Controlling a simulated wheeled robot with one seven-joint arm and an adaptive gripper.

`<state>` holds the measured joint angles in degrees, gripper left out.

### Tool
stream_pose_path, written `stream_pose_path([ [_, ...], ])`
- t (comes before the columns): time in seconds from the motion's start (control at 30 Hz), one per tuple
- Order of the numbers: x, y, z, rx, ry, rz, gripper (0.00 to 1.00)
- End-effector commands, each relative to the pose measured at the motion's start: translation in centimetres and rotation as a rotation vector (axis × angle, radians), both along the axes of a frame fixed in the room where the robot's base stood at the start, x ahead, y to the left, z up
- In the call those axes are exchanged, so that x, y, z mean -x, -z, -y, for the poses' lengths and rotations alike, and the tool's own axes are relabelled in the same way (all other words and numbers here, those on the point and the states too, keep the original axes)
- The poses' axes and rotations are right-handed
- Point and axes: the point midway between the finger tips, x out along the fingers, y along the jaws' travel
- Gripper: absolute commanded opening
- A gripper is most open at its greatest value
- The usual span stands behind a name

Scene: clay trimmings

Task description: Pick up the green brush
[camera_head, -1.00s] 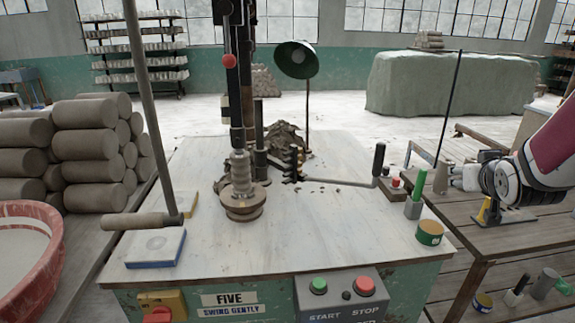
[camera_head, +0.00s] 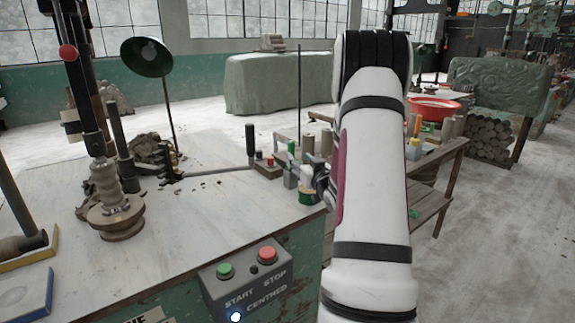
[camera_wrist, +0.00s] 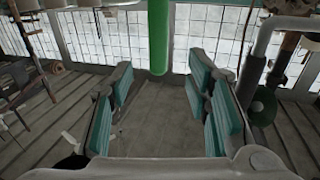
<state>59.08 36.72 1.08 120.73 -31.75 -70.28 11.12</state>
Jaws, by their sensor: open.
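The green brush (camera_head: 291,148) stands upright in a small grey holder (camera_head: 291,180) near the right edge of the workbench. In the wrist view a green rounded rod, which looks like the brush (camera_wrist: 158,38), comes in from the top edge. It lies ahead of my gripper, roughly in line with the gap between the jaws, and apart from them. My gripper (camera_wrist: 165,92) is open and empty, with teal pads on its fingers. In the head view my gripper (camera_head: 318,180) is just right of the brush and holder, partly hidden by my arm.
A red button block (camera_head: 268,166) and a black-handled lever (camera_head: 250,150) are left of the brush. A control box (camera_head: 245,285) is on the bench front. A wooden side table (camera_head: 435,170) stands behind my arm.

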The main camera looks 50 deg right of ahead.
Motion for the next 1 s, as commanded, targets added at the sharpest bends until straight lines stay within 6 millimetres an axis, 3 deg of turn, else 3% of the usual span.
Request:
stream_pose_path([
  [0.1, -1.8, 0.0, 0.9, 0.000, -0.002, 0.001, 0.44],
  [0.37, -3.3, -0.1, 1.8, 0.001, -0.001, 0.000, 0.44],
  [0.7, -7.1, -0.6, 3.9, 0.000, -0.001, -0.001, 0.44],
  [1.0, -7.5, -0.7, 4.1, 0.000, 0.000, -0.001, 0.44],
])
